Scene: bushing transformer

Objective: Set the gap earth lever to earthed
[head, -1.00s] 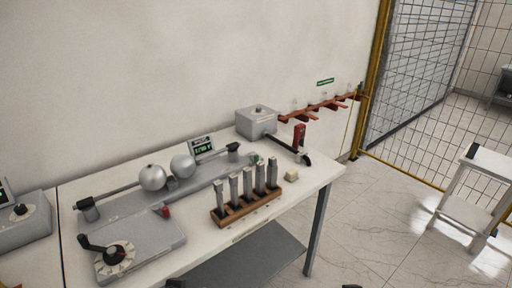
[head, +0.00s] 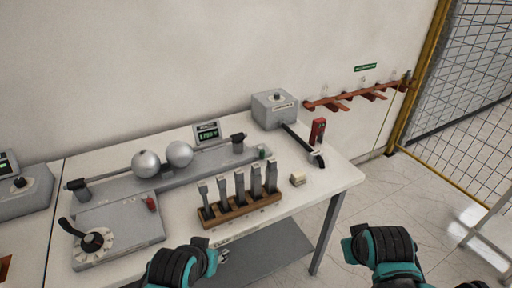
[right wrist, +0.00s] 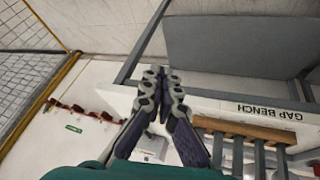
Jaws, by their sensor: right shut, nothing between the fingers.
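A black lever arm (head: 300,140) runs from a grey box (head: 273,108) at the bench's back right to a black end beside an upright red handle (head: 317,130). Another black-handled lever (head: 72,228) sits on a dial (head: 93,241) on the grey panel at the bench's left. No legible label tells which is the gap earth lever. My right gripper (right wrist: 162,75) is shut and empty in the right wrist view, by the bench's front edge. In the head view my right arm is right of the bench. My left arm is at the front edge; its fingers are not clear.
The gap bench (head: 130,155) carries two metal spheres (head: 162,159), a small display (head: 207,133), a wooden rack (head: 240,212) of several grey bars and a cream block (head: 297,179). A red wall rack (head: 350,98) and a yellow-framed mesh fence (head: 415,85) stand at right.

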